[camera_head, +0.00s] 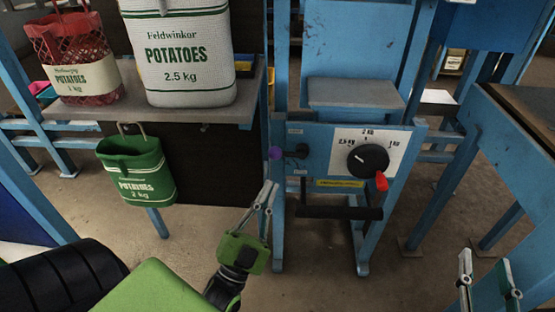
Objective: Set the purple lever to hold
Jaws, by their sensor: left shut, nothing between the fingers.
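The purple lever's round knob (275,153) shows on the left side of the blue machine (283,215), beside a black pivot. The small labels by it are too small to read, so I cannot tell its setting. My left gripper (268,190) is shut and empty, pointing up just below the knob and apart from it in the picture. My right gripper (487,262) is at the lower right, its fingers apart with nothing between them, far from the lever.
The machine has a black dial (368,161) with a red tip and a dark bar (352,212) below. Left, a grey shelf (150,113) bears a white potato sack (180,60) and a red net sack (75,62). A green sack (137,168) hangs below. A table (520,115) stands right.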

